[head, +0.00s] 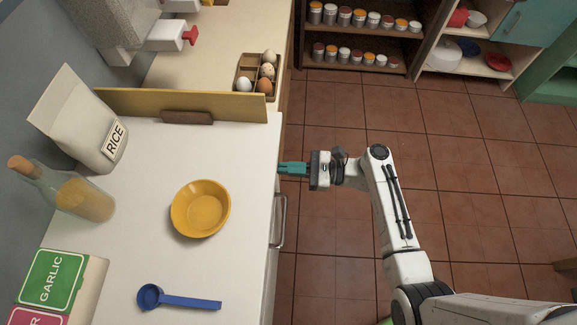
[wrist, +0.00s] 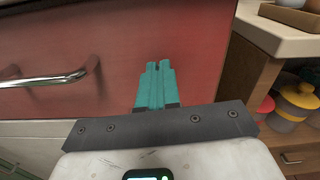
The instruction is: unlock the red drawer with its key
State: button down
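The red drawer (wrist: 210,45) fills the upper wrist view, with a curved metal handle (wrist: 50,80) at the left. The handle also shows in the head view (head: 282,222) at the counter's right side; the drawer front is hidden there. My gripper (wrist: 160,68) has its teal fingers side by side with only a small dark notch at the tips. It points at the drawer front, right of the handle. In the head view my gripper (head: 281,168) is at the counter's right edge. I see no key or keyhole; whether anything small is between the fingertips or contact is made is unclear.
The white counter (head: 140,215) holds a yellow bowl (head: 201,208), blue spoon (head: 180,299), rice bag (head: 80,115), oil bottle (head: 70,190) and garlic box (head: 55,280). An egg tray (head: 245,68) lies beyond the yellow board (head: 130,103). The tiled floor (head: 330,240) is open.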

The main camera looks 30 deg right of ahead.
jog(key=n+b, duration=0.2)
jog(key=n, duration=0.3)
jog(key=f+n+b, duration=0.1)
jog(key=n+b, duration=0.1)
jog(key=n, duration=0.4)
jog(key=s+n+b, duration=0.1)
jog(key=n+b, duration=0.2)
jog(key=n, duration=0.2)
jog(key=shift+a+f+n, duration=0.15)
jog(key=shift+a+n, duration=0.15)
dwell(0.4)
jog(key=c, duration=1.4)
grip_release()
jog(key=shift+w, duration=0.1)
jog(key=shift+o, duration=0.2)
jog(key=shift+d, duration=0.1)
jog(key=b+v, duration=0.1)
jog(key=v, duration=0.9)
jog(key=shift+s+d, duration=0.25)
